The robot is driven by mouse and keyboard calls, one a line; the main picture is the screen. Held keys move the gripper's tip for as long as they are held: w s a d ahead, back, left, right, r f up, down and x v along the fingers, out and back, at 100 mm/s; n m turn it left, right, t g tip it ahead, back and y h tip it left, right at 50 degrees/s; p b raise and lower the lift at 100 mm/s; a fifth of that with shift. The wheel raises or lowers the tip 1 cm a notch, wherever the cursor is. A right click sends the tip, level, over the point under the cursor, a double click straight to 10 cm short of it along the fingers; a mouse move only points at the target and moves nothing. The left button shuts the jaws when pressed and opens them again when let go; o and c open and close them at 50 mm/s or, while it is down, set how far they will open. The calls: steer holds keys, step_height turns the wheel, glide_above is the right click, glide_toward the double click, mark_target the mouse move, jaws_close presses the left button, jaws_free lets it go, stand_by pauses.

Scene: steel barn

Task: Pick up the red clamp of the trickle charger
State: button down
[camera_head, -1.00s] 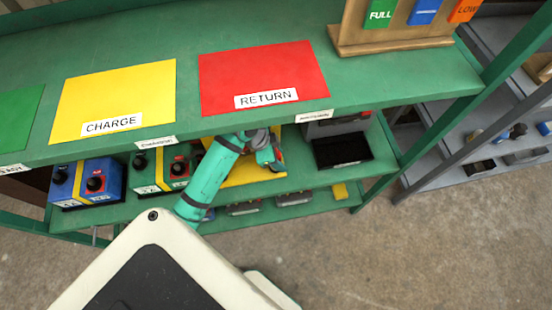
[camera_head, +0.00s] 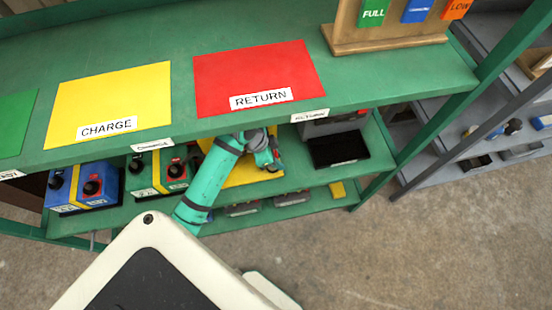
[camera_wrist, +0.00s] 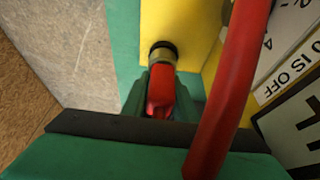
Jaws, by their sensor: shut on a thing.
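In the wrist view the red clamp (camera_wrist: 160,92) sits between the dark green fingers of my gripper (camera_wrist: 161,76). The gripper is shut on it. The far end of the clamp meets a brass post with a black ring (camera_wrist: 162,52) in front of a yellow surface; I cannot tell whether they are joined. A thick red cable (camera_wrist: 232,90) passes close on the right. In the head view my gripper (camera_head: 268,161) is below the upper shelf, over a yellow patch; the clamp is too small to make out there.
The green upper shelf (camera_head: 390,92) overhangs my arm. Blue (camera_head: 115,185) and green (camera_head: 136,186) batteries stand to the left on the lower shelf. A black tray (camera_head: 338,150) lies to the right. A white printed label (camera_wrist: 300,78) is close on the right in the wrist view.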

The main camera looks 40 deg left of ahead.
mark_target(277, 155)
steer(key=shift+r, duration=0.7)
step_height(277, 155, up, 2)
steer(key=s+d+r, duration=0.3)
steer(key=s+d, duration=0.8)
steer(key=d, duration=0.2)
steer(key=shift+s+d, duration=0.3)
steer(key=shift+d, duration=0.1)
